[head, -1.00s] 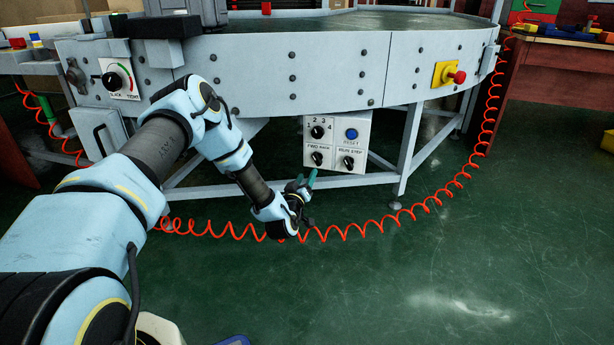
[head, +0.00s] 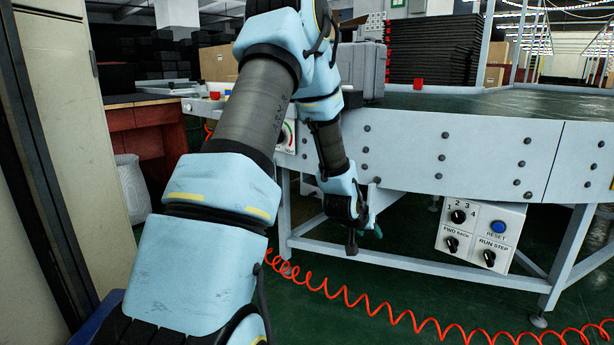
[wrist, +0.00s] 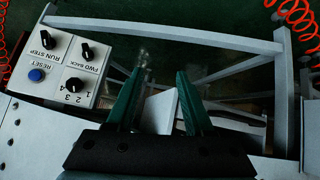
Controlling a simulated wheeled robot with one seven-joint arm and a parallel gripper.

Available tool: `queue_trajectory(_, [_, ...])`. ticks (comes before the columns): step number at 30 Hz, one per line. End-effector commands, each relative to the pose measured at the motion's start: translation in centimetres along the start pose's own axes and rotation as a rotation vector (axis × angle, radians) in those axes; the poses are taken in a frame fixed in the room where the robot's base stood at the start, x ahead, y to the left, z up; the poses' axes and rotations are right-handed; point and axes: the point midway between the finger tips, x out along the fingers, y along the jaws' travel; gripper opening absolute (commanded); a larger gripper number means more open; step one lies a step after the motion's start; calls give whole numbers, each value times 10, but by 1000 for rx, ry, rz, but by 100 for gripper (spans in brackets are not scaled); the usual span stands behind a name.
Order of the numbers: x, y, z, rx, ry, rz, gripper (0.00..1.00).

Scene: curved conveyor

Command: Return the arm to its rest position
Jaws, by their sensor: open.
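My gripper (head: 364,240) hangs low in front of the conveyor's side in the head view, pointing down. In the wrist view its two green fingers (wrist: 158,98) are apart with nothing held between them. My arm reaches from the bottom of the head view up and then bends down to the gripper. The control box (head: 480,233) with knobs and a blue reset button is to the right of the gripper, apart from it. The box also shows upside down in the wrist view (wrist: 62,66).
The curved conveyor (head: 460,150) fills the right side, with a frame of legs below. A coiled red hose (head: 385,312) runs along the green floor. A cabinet (head: 75,120) stands close on the left.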

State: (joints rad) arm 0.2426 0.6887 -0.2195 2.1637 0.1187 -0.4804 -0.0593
Motion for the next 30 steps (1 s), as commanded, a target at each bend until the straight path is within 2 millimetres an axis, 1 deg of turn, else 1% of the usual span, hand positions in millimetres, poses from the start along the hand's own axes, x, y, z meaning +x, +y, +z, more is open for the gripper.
queue_trajectory(1, [-28, -19, 2, -3, -49, -44, 52])
queue_trajectory(2, [-42, -29, 6, -8, -83, -68, 52])
queue_trajectory(3, [-62, -41, 12, -19, -130, -100, 52])
queue_trajectory(5, [-94, -58, 24, -39, -200, -144, 52])
queue_trajectory(6, [-115, -67, 33, -56, -246, -171, 52])
queue_trajectory(8, [-146, -79, 47, -84, -309, -206, 52])
queue_trajectory(9, [-164, -84, 56, -103, -346, -224, 52])
queue_trajectory(12, [-205, -93, 77, -151, -427, -259, 52])
queue_trajectory(15, [-240, -96, 97, -198, -497, -282, 52])
queue_trajectory(21, [-300, -93, 134, -292, -612, -304, 52])
queue_trajectory(22, [-307, -91, 128, -292, -616, -303, 52])
queue_trajectory(24, [-316, -88, 116, -288, -616, -302, 52])
queue_trajectory(29, [-337, -84, 94, -287, -615, -302, 52])
queue_trajectory(30, [-343, -83, 87, -287, -615, -302, 52])
